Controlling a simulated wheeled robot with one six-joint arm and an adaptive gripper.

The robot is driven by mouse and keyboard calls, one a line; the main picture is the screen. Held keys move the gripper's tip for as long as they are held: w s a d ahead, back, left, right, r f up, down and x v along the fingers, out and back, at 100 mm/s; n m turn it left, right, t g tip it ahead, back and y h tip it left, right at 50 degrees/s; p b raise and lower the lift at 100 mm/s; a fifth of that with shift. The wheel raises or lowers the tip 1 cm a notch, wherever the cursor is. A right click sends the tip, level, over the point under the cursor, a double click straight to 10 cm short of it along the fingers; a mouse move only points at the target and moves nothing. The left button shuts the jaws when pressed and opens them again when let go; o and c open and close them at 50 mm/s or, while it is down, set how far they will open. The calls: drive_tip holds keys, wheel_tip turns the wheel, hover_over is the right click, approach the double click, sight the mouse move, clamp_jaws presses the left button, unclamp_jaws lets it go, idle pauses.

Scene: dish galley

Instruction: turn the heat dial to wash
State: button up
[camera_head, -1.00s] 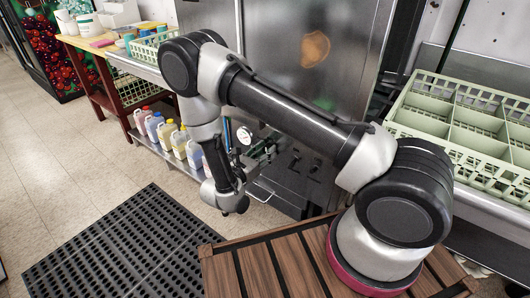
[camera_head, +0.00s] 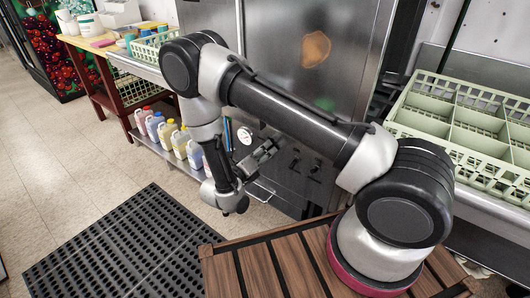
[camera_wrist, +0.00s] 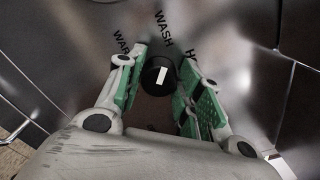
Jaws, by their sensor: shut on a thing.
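The heat dial (camera_wrist: 156,76) is a round black knob with a white mark, on a steel panel in the wrist view. Its mark leans a little right of straight up. The printed WASH label (camera_wrist: 164,30) is above it, a label starting "WA" (camera_wrist: 122,42) is to the left, and one starting "H" (camera_wrist: 191,58) is to the right. My gripper (camera_wrist: 160,60) has its green-padded fingers on either side of the knob and is shut on it. In the head view my gripper (camera_head: 265,151) is at the machine's lower front, where the dial cannot be made out.
A round white gauge (camera_head: 245,135) is beside my gripper. Several coloured jugs (camera_head: 180,142) stand on a low shelf to the left. A pale green rack (camera_head: 478,125) is on the right counter. A black mat (camera_head: 120,250) lies on the floor.

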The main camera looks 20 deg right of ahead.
drive_tip(key=shift+n, duration=0.7)
drive_tip(key=o, duration=1)
drive_tip(key=shift+a, duration=0.1)
drive_tip(key=v, duration=1.2)
